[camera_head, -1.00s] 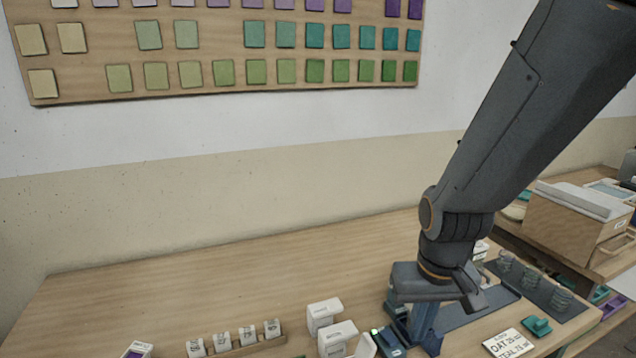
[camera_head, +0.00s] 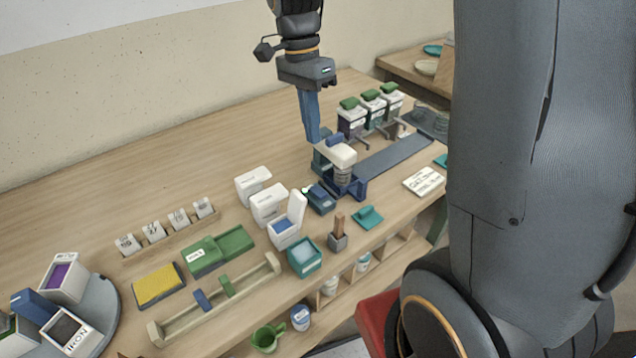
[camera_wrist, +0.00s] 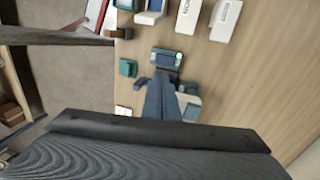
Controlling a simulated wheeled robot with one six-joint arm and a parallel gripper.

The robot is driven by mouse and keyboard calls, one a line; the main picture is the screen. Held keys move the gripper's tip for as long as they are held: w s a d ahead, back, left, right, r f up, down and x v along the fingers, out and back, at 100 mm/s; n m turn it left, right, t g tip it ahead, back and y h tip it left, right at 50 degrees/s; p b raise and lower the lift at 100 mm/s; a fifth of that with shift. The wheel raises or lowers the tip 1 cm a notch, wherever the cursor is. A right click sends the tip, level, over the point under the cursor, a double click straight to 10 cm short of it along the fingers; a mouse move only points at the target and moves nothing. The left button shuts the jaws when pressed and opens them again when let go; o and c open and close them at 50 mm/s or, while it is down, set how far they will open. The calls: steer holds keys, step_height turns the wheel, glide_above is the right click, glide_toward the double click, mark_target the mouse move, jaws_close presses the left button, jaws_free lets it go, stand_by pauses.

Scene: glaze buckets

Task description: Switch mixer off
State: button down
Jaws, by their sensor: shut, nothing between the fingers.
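The mixer (camera_head: 341,156) stands on the table right of centre in the head view, with a pale head, a blue base and a grey container under the head. A blue part (camera_head: 335,140) sits on top of its head. My gripper (camera_head: 313,138) is shut and empty, pointing down, with its tips by the left side of the mixer head. Whether they touch it I cannot tell. In the wrist view, my gripper's fingers (camera_wrist: 164,82) hide part of the pale mixer head (camera_wrist: 190,101).
A small dark blue device (camera_head: 321,201) with a green light stands just left of the mixer; it also shows in the wrist view (camera_wrist: 166,61). White boxes (camera_head: 268,205) stand further left. The back left table is clear.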

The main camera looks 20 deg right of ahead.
mark_target(321, 193)
steer(key=f+p, duration=0.1)
steer(key=f, duration=0.3)
steer(key=s+f+p, duration=0.1)
steer(key=f, duration=0.4)
steer(key=s+f+p, duration=0.1)
steer(key=f, duration=0.3)
steer(key=shift+s+d+f, duration=0.1)
steer(key=shift+d+f, duration=0.25)
